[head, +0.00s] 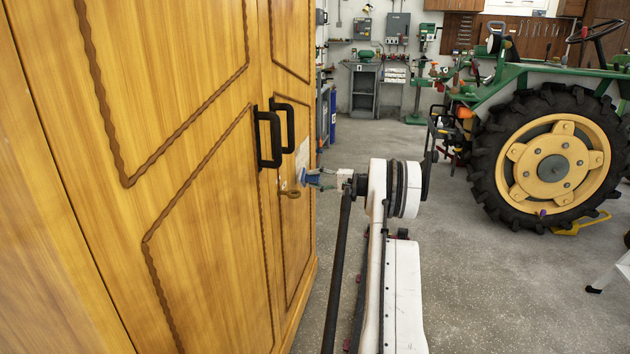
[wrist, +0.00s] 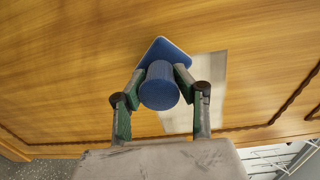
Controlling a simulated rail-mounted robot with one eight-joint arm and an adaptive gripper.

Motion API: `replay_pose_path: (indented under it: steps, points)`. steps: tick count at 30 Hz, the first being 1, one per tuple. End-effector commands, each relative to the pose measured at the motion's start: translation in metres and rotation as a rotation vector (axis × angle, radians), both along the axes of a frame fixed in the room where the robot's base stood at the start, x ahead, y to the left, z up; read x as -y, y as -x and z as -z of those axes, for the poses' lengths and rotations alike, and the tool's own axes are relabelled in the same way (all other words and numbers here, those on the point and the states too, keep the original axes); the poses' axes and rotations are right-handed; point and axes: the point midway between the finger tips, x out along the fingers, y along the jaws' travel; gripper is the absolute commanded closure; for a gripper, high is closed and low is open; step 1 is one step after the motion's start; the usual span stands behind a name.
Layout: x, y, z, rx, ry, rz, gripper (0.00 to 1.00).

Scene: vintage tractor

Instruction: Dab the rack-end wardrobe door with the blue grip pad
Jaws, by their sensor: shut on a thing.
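The wooden wardrobe has two door leaves with black handles. The far door leaf (head: 292,230) faces my gripper; the near door leaf (head: 200,230) is closer to the head camera. I cannot tell for sure which is the rack-end door. My gripper (head: 318,178) is shut on the blue grip pad (head: 307,178). In the wrist view, the two fingers (wrist: 160,80) pinch the pad's round blue grip (wrist: 160,90), and its flat plate (wrist: 160,46) faces the wood (wrist: 90,60). The plate is at or very close to the door; contact cannot be told.
A pale sheet (wrist: 208,85) is on the door beside the pad. Black handles (head: 276,138) and a key (head: 289,192) stick out near my gripper. A green tractor (head: 550,160) stands at right. The grey floor (head: 480,280) between is mostly clear.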

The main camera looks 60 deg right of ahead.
Motion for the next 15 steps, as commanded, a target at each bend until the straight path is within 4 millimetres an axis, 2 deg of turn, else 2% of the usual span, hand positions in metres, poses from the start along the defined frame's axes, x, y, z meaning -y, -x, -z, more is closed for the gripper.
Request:
replay_pose_path:
  steps: [15]
  points:
    - [-0.0029,-0.0069,-0.0001,0.0,0.0,-0.001,0.93]
